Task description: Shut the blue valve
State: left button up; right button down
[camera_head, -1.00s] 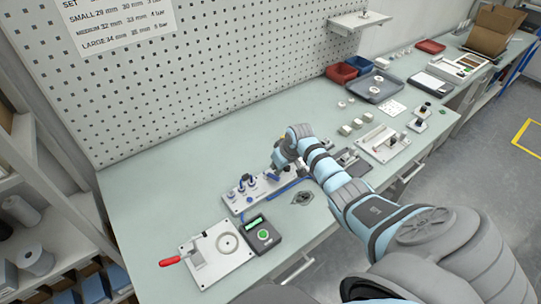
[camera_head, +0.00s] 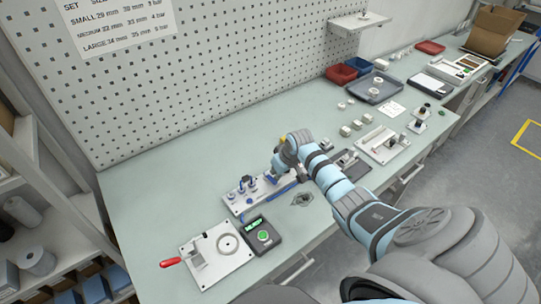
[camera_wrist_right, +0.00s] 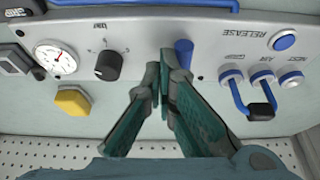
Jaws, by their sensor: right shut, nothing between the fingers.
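The blue valve (camera_wrist_right: 184,52) shows in the right wrist view as a blue handle on a grey panel (camera_wrist_right: 215,35). My right gripper (camera_wrist_right: 161,62) is shut and empty, its fingertips just left of the blue handle there. The fingers overlap the area by the handle's lower end, and I cannot tell whether they touch it. In the head view my right gripper (camera_head: 274,173) is over the right part of the panel (camera_head: 237,208), and my wrist hides much of that area. My left gripper is out of view.
A tester with a green display (camera_head: 262,235) and a red-handled fixture (camera_head: 218,252) stand nearer the front.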

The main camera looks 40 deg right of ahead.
jog(key=shift+s+d, duration=0.15)
notch_tip(320, 180, up, 7)
dwell(0.4)
dwell(0.4)
